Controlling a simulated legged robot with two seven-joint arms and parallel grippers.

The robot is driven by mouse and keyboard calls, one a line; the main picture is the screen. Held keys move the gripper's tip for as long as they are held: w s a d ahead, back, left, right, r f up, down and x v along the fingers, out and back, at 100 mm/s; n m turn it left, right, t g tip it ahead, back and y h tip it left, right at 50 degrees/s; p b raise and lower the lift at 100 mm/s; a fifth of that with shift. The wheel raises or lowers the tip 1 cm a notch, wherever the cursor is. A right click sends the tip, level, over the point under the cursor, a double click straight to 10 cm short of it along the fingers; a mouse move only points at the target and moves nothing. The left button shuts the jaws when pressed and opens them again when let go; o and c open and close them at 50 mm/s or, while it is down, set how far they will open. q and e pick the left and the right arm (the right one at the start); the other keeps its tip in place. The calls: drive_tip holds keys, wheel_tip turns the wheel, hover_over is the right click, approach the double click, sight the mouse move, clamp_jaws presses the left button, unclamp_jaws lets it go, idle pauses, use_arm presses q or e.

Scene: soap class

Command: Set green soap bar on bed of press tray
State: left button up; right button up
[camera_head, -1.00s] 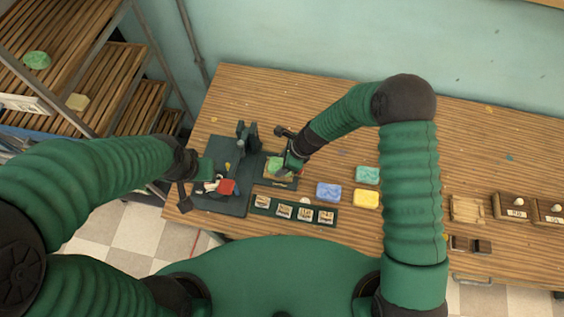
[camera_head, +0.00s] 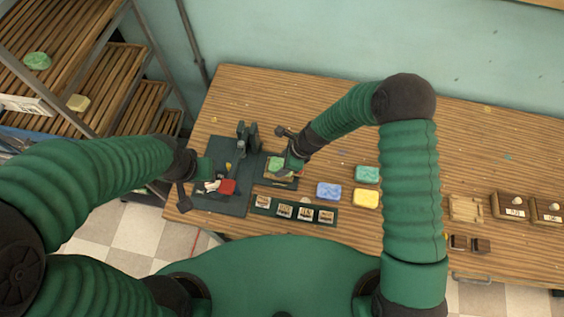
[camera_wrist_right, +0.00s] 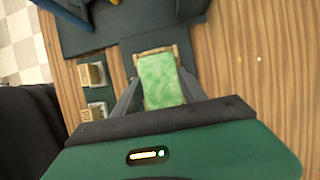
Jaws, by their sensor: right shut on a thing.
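The green soap bar (camera_head: 276,164) is between the fingers of my right gripper (camera_head: 285,171), which is shut on it. In the right wrist view the green soap bar (camera_wrist_right: 161,79) lies flat between the two fingers of my right gripper (camera_wrist_right: 158,96). It sits over the wooden-edged bed of the press tray (camera_wrist_right: 139,54), whose dark base (camera_head: 283,184) shows below it in the head view. I cannot tell whether the bar touches the bed. My left gripper (camera_head: 185,184) is at the left edge of the dark press mat; its fingers are too unclear to read.
A dark press (camera_head: 245,135) stands on the mat (camera_head: 232,205) left of the tray. A strip of several stamps (camera_head: 294,212) lies in front. Blue (camera_head: 329,191), yellow (camera_head: 367,198) and teal (camera_head: 367,173) bars lie to the right. Bare table lies beyond them.

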drive_tip(key=shift+a, duration=0.15)
drive_tip(key=shift+f, duration=0.25)
drive_tip(key=o, duration=1.9)
drive_tip(key=shift+r, duration=0.1)
wheel_tip(320, 180, up, 6)
drive_tip(key=p, duration=0.5)
